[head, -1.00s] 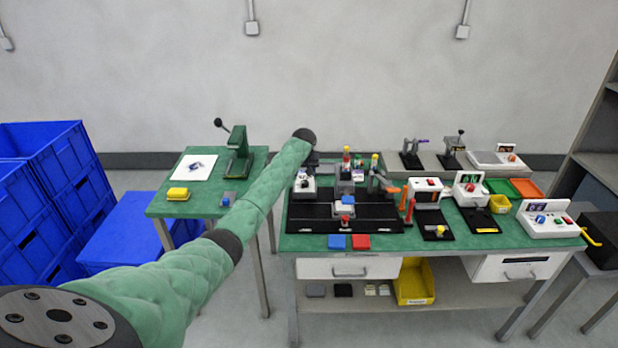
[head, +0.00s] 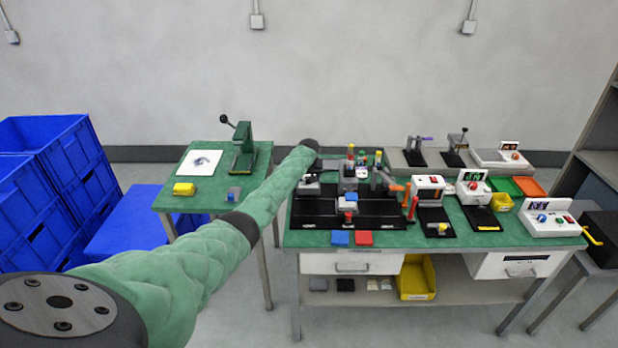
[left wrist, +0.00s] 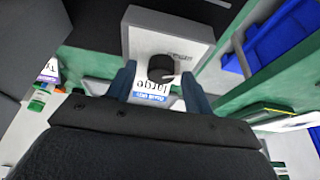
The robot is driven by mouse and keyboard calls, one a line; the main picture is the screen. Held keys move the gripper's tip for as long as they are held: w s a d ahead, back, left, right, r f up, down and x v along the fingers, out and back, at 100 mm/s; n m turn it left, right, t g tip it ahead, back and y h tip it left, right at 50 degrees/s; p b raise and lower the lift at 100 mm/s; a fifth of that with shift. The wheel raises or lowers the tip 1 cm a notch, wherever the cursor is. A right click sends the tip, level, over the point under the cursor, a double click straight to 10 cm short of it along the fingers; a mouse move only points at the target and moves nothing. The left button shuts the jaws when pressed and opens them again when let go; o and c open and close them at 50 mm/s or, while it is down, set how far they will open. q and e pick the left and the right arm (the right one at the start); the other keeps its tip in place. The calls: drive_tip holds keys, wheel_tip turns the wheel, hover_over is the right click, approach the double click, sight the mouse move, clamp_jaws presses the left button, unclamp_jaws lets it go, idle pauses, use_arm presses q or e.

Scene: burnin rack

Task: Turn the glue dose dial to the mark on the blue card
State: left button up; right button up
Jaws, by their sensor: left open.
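In the left wrist view a black round dial (left wrist: 160,68) sits on a pale grey box (left wrist: 198,33). A white card (left wrist: 148,93) with a blue band and the upside-down word "large" lies beside the dial, between my fingers. My left gripper (left wrist: 160,84) is open, one dark blue finger on each side of the dial and card; I cannot tell whether they touch. The dial's pointer mark is not readable. In the head view my left gripper (head: 322,164) is over the back left of the green bench, near a small white box (head: 308,186). My right gripper is not in view.
A side table (head: 215,190) with a green press stands left. Blue crates (head: 40,200) are at far left.

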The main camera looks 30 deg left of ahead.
use_arm(q)
drive_tip(key=c, duration=1)
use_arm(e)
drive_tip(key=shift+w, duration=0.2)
